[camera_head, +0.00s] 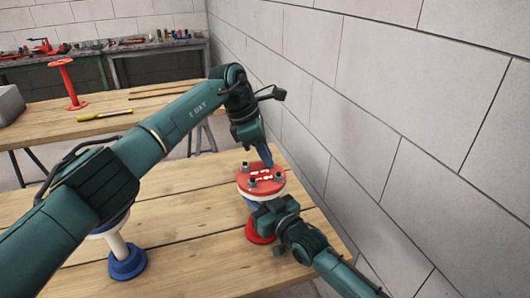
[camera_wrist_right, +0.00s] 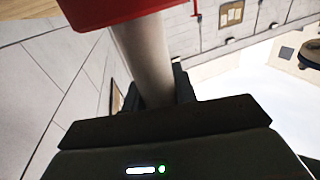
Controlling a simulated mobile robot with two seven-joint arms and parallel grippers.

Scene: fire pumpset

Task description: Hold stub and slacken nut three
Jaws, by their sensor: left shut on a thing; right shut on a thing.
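The stub stands upright near the right edge of the table, with a round red top flange (camera_head: 262,181) and a red foot (camera_head: 259,232). Several dark nuts stand on the flange, one at its left (camera_head: 245,167) and others at the front. My left gripper (camera_head: 268,163) points down at the flange's far right side, shut on a nut that its fingers hide. My right gripper (camera_head: 262,213) is shut on the stub's pipe below the flange. In the right wrist view, the pale pipe (camera_wrist_right: 146,58) passes between the dark fingers, under the red flange (camera_wrist_right: 104,10).
A white pipe piece with a blue foot (camera_head: 127,263) stands at the front left, partly behind my left arm. A block wall (camera_head: 400,120) rises close on the right. A back table holds a red stand (camera_head: 70,84) and a yellow-handled tool (camera_head: 105,115).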

